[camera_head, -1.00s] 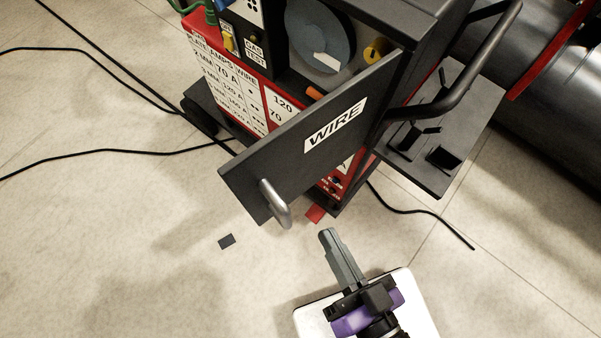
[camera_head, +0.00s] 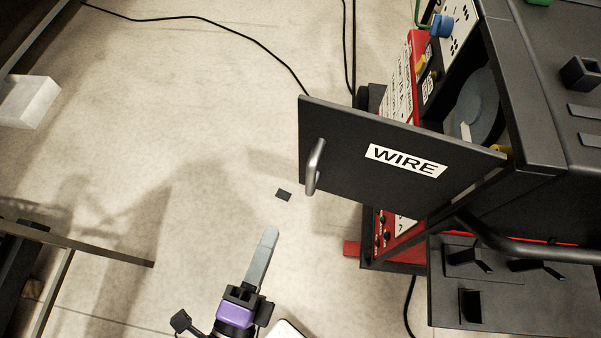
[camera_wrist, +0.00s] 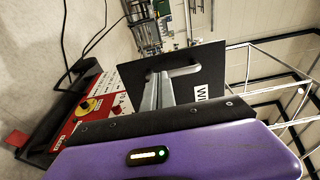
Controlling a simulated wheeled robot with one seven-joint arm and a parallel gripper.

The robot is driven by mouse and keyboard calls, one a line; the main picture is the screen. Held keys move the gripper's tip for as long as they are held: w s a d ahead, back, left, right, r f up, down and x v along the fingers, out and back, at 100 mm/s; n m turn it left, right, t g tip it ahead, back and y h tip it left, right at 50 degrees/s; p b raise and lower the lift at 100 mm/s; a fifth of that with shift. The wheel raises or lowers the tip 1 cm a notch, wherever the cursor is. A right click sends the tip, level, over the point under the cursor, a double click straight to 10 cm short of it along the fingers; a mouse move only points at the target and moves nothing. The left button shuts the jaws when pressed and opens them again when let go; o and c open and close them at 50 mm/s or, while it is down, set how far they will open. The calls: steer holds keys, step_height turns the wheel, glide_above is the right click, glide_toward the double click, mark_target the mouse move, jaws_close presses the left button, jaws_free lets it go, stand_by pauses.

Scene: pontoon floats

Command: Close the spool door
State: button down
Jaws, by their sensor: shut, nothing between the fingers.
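The spool door (camera_head: 350,175) is a dark grey panel with a white WIRE label, standing open from the red and black machine (camera_head: 395,95). Its grey bar handle (camera_head: 314,167) is near the door's free left edge. Behind the door, a blue-grey spool (camera_head: 474,105) shows partly in the compartment. My gripper (camera_head: 269,232) is shut and empty, below and left of the handle in the head view, apart from the door. In the wrist view the door (camera_wrist: 211,60) and handle (camera_wrist: 182,71) appear beyond my fingers (camera_wrist: 158,90), which cover part of the door.
A dark shelf with holders (camera_head: 450,300) juts from the machine at the lower right. Black cables (camera_head: 250,45) lie on the floor. A white block (camera_head: 28,101) and dark frame bars (camera_head: 75,243) are at the left.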

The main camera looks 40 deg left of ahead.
mark_target(302, 159)
steer(key=p+x, duration=0.2)
steer(key=x, duration=1.1)
steer(key=shift+w+a, duration=0.1)
steer(key=shift+w, duration=0.3)
